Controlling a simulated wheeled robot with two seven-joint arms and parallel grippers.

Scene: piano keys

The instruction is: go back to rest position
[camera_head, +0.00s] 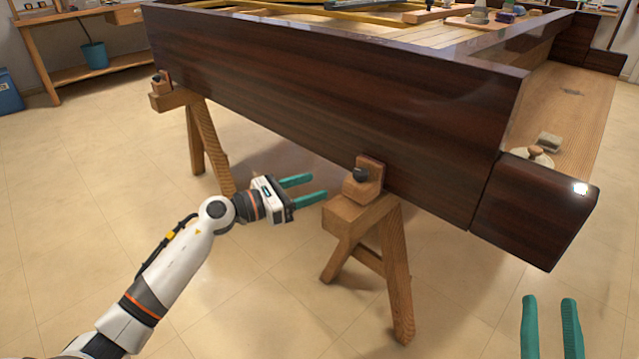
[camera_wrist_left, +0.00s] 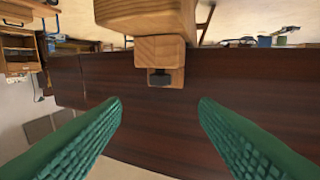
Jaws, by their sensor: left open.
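My left gripper (camera_head: 316,187) is open and empty, with its two teal fingers apart. It is low beside the dark wooden piano case (camera_head: 330,95), left of the nearer wooden trestle (camera_head: 362,222). In the left wrist view, the open fingers (camera_wrist_left: 160,104) spread in front of the dark case panel (camera_wrist_left: 165,115), with nothing between them. My right gripper (camera_head: 549,302) shows only its two teal fingers at the bottom right. They are apart, with nothing seen between them; the rest of that arm is out of view.
A wooden clamp block with a black knob (camera_head: 361,174) sits on the nearer trestle against the case. A second trestle (camera_head: 205,145) stands behind at left. The tiled floor (camera_head: 70,220) is clear at left.

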